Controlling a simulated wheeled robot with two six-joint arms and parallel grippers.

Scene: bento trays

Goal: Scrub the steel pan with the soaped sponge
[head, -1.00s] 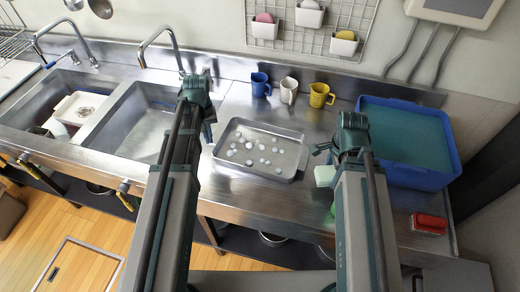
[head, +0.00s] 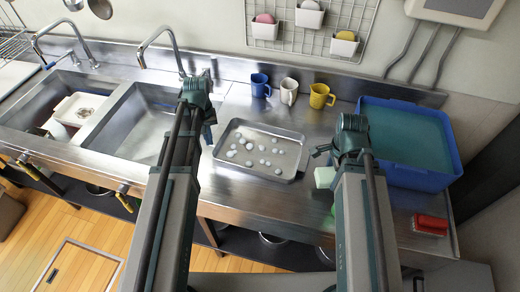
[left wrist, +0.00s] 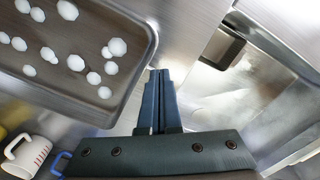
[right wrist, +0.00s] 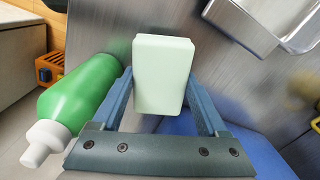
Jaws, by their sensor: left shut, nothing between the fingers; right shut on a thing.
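The steel pan (head: 293,134) lies on the counter in the middle of the head view, dotted with several white foam blobs. It also shows in the left wrist view (left wrist: 110,118), and its corner shows in the right wrist view (right wrist: 235,22). My left gripper (head: 212,122) is shut and empty, just left of the pan; its fingers are together in the left wrist view (left wrist: 158,75). My right gripper (head: 322,160) is shut on the pale green sponge (right wrist: 164,75), near the pan's right front corner. The sponge also shows in the head view (head: 324,177). Its underside is hidden.
A green bottle (right wrist: 82,92) stands beside the right gripper. Blue, white and yellow mugs (head: 319,96) stand behind the pan. Sink basins (head: 128,135) are at the left.

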